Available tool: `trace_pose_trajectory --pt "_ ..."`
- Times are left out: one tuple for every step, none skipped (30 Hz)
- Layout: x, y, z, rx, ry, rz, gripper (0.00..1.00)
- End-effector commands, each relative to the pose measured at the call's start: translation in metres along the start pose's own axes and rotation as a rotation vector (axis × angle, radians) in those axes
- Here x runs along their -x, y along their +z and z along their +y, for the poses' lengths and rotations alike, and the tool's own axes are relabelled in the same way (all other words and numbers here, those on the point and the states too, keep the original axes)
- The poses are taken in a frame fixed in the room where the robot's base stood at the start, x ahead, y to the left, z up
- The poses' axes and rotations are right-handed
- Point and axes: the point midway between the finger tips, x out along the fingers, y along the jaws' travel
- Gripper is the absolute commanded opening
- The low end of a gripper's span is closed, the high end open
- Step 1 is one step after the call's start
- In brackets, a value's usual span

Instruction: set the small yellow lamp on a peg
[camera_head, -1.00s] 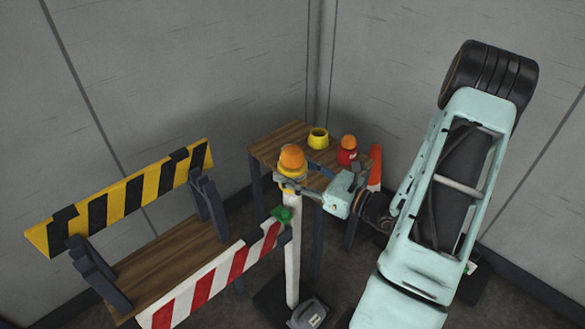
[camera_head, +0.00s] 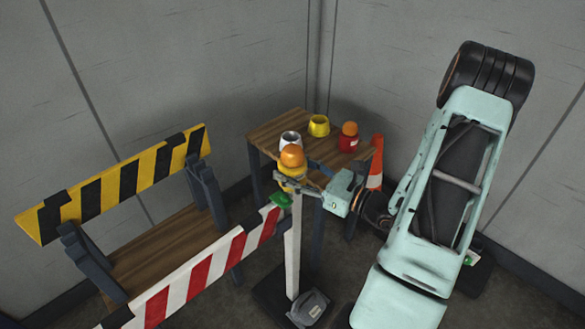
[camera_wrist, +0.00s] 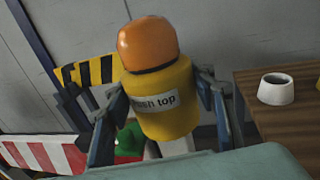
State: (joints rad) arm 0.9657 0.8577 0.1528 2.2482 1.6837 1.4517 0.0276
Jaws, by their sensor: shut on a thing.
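The small yellow lamp (camera_head: 289,170) with an orange dome is upright in my gripper (camera_head: 292,183). In the wrist view, my gripper's fingers press both sides of the lamp's yellow body (camera_wrist: 165,108), which bears a partly covered white label. A white post (camera_head: 292,245) stands right below the lamp, and a bit of it shows under the lamp in the wrist view (camera_wrist: 178,145). The lamp and fingers hide the post's top, so I cannot tell whether the lamp touches it or any peg there.
A red-white board (camera_head: 205,268) adjoins the post by a green piece (camera_head: 281,200). Behind stands a wooden table (camera_head: 268,133) with a white cup-like piece (camera_head: 291,139), yellow ring (camera_head: 319,126) and red lamp (camera_head: 349,143). A yellow-black barrier (camera_head: 110,188) is left, a cone (camera_head: 376,160) right.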

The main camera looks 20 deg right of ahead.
Motion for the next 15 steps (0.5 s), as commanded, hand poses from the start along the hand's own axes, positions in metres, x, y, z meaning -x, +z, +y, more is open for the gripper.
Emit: trace_pose_trajectory --pt "-0.0002 0.0006 0.0000 0.000 0.000 -0.002 0.18" --pt "-0.0002 0.0004 0.0000 0.000 0.000 -0.002 0.18" --pt "-0.0002 0.0001 0.0000 0.000 0.000 -0.002 0.18" --pt "-0.0002 -0.0002 0.0000 0.000 0.000 -0.002 0.18" --pt "-0.0002 -0.0006 0.0000 0.000 0.000 -0.002 0.18" --pt "-0.0001 -0.0011 0.0000 0.000 0.000 -0.002 0.18" --pt "-0.0002 -0.0016 0.0000 0.000 0.000 -0.002 0.18" --pt "-0.0002 -0.0021 0.0000 0.000 0.000 -0.002 0.18" --pt "-0.0002 -0.0027 0.0000 0.000 0.000 -0.002 0.18" --pt "-0.0002 -0.0032 0.0000 0.000 0.000 -0.002 0.18" --pt "-0.0002 -0.0037 0.0000 0.000 0.000 -0.002 0.18" --pt "-0.0002 -0.0043 0.0000 0.000 0.000 -0.002 0.18" --pt "-0.0002 -0.0047 0.0000 0.000 0.000 -0.002 0.18" --pt "-0.0002 -0.0047 -0.0001 0.000 0.000 -0.002 0.52" --pt "-0.0001 -0.0043 0.0000 0.000 0.000 -0.001 0.56"
